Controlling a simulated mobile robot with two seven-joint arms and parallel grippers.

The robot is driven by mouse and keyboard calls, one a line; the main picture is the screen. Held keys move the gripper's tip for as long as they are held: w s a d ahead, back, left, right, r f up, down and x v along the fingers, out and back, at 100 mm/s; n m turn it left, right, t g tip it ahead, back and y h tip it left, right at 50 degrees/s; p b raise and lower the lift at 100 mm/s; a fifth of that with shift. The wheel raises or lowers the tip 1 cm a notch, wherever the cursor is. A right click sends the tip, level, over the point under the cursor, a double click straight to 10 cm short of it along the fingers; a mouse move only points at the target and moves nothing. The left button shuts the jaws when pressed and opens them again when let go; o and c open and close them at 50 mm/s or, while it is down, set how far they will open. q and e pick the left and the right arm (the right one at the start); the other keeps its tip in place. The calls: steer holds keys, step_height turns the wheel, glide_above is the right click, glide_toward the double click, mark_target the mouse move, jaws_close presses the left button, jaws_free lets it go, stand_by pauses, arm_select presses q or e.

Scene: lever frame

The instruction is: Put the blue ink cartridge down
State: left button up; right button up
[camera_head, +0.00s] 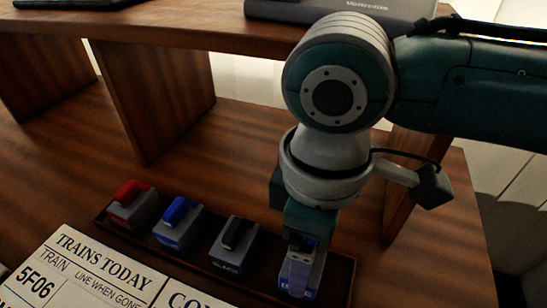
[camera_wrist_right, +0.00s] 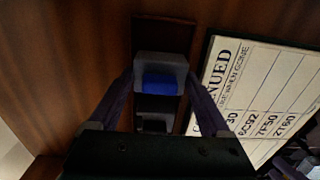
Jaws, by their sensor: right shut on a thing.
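My right gripper (camera_head: 303,243) comes down from above over the right end of a dark tray and is shut on a grey cartridge with a blue top, the blue ink cartridge (camera_head: 299,276). In the right wrist view the blue cartridge (camera_wrist_right: 160,83) sits between the two fingers, one on each side. It appears upright at the tray's right end; I cannot tell whether its base touches the tray (camera_head: 340,283). Another cartridge with a blue top (camera_head: 178,224) stands further left in the tray.
A red-topped cartridge (camera_head: 133,208) and a black-topped cartridge (camera_head: 233,246) also stand in the tray; the black one is the held cartridge's neighbour. A printed train sheet (camera_head: 90,280) lies in front. Wooden shelf uprights (camera_head: 150,95) stand behind; bare wood lies to the right.

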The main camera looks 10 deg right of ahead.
arm_select(q)
steer(key=shift+f, duration=0.2)
arm_select(e)
steer(key=shift+f, duration=0.65)
arm_select(q)
steer(key=shift+d, duration=0.15)
arm_select(e)
steer(key=o, duration=1.2)
steer(key=shift+f, duration=0.1)
